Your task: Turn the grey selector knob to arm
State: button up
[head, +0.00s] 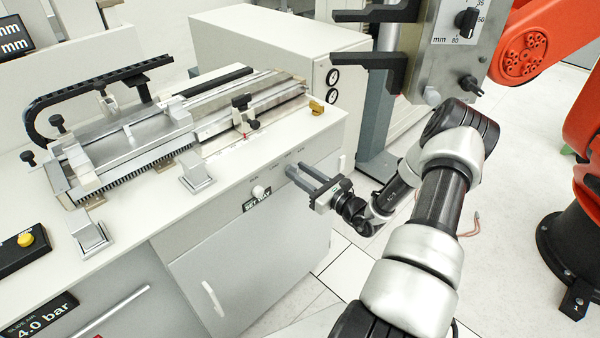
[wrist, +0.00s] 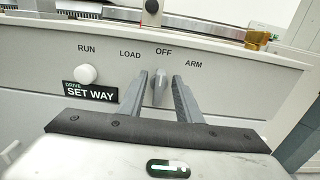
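The grey selector knob (wrist: 160,90) sits on the light front panel of the bench, below the printed word OFF. Its narrow grip stands about upright, toward OFF. The word ARM is to its right; LOAD and RUN are to its left. My gripper (wrist: 162,80) is open, with one finger to the left of the knob and one to the right. A gap shows between knob and fingers; whether the tips reach past its face I cannot tell. In the head view my gripper (head: 298,170) is at the panel, and its fingers hide the knob.
A white round button (wrist: 86,74) with a black SET WAY label (wrist: 91,91) is left of the knob. The bench top (head: 235,155) above carries a metal slide rig (head: 180,115). A grey column machine (head: 460,45) and an orange arm (head: 540,50) stand to the right.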

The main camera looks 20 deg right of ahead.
jog(key=shift+w, duration=0.1)
grip_shut()
jog(key=shift+m, duration=0.4)
jog(key=shift+w+d+f+m+p, duration=0.1)
jog(key=shift+d+m+p, duration=0.05)
jog(key=shift+m, duration=1.2)
jog(key=shift+w+d+f+m+p, duration=0.1)
jog(key=shift+d+m+p, duration=0.1)
jog(key=shift+m, duration=1.2)
jog(key=shift+d+m+p, duration=0.15)
jog(key=shift+m, duration=1.2)
grip_release()
